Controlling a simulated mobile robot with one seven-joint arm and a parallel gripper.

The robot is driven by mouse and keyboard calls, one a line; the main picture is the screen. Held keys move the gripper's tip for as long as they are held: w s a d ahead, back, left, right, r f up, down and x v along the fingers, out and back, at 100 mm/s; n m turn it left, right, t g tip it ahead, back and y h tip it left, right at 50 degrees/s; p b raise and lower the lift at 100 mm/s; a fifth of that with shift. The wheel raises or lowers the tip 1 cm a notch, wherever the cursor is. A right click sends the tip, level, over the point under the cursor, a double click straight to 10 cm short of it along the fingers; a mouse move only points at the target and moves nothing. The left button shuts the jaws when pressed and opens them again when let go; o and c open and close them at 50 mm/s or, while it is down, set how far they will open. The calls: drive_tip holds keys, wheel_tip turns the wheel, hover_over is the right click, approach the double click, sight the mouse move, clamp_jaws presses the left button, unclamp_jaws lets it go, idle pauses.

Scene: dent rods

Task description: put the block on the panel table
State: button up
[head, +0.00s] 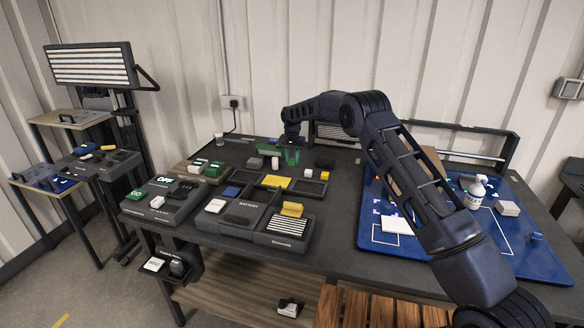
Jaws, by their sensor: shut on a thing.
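My gripper (291,141) is at the back of the large dark table (335,212), pointing down. It is small and dark in this view. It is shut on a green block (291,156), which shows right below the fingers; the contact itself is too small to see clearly. Small white and grey pieces lie just left of the green block. Which surface is the panel table cannot be told for sure. A striped light panel (91,65) stands over small shelves at the far left.
Black trays (245,212) with small coloured blocks fill the table's front left. A blue mat (517,251) on the right holds a white bottle (475,192) and a white block (507,208). A low dark frame (495,150) lines the back right. My arm spans the right side.

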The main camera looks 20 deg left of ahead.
drive_tip(key=shift+f, duration=2.35)
drive_tip(key=shift+f, duration=0.1)
drive_tip(key=o, duration=1)
drive_tip(key=shift+c, duration=0.2)
